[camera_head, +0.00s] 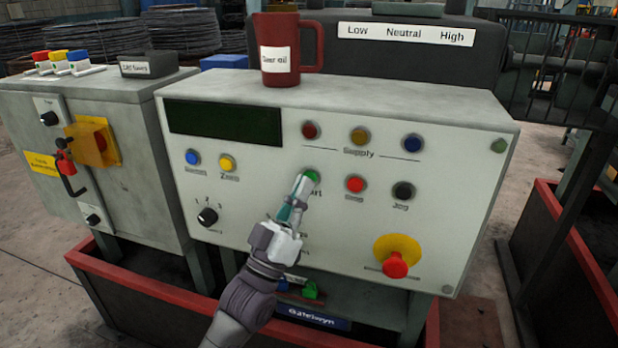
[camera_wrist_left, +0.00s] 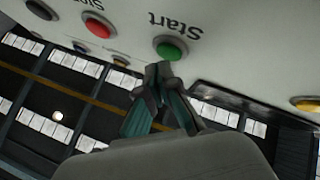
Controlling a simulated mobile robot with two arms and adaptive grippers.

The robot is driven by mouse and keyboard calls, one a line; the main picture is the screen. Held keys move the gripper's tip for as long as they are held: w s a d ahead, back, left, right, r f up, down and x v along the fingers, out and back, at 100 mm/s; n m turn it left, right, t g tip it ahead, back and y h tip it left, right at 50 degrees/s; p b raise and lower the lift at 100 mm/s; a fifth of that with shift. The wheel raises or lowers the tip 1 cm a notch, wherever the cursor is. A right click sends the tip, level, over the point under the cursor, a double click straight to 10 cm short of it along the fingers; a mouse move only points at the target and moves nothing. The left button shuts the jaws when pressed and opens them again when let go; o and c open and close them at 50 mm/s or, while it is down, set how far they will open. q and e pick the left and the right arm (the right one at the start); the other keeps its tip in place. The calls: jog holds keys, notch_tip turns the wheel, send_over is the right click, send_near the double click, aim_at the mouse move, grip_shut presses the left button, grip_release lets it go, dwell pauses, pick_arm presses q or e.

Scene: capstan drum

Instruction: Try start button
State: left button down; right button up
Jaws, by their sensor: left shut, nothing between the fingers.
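The green start button (camera_head: 312,176) is on the light grey control panel (camera_head: 260,225), left of the red stop button (camera_head: 355,184). My left gripper (camera_head: 303,182) is shut and empty, its fingertips at or just in front of the green button and covering part of its label. In the left wrist view the green button (camera_wrist_left: 170,48) shows whole, with the label Start above it. The shut fingertips (camera_wrist_left: 160,70) are just below it in that picture; I cannot tell whether they touch. My right gripper is not in view.
A black Jog button (camera_head: 403,191) is right of the stop button. A red emergency button (camera_head: 395,265) on a yellow plate is lower right. A red gear oil jug (camera_head: 285,50) stands on the panel box. A grey cabinet (camera_head: 125,165) adjoins at left.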

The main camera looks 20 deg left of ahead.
pick_arm(q)
jog(key=shift+w, duration=0.1)
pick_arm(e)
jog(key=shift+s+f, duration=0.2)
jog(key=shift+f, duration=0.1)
pick_arm(q)
jog(key=shift+w, duration=0.25)
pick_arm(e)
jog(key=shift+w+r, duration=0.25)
pick_arm(q)
jog(key=shift+w, duration=0.15)
dwell(0.5)
jog(key=s+p, duration=0.2)
jog(key=s, duration=0.4)
jog(key=shift+s, duration=0.3)
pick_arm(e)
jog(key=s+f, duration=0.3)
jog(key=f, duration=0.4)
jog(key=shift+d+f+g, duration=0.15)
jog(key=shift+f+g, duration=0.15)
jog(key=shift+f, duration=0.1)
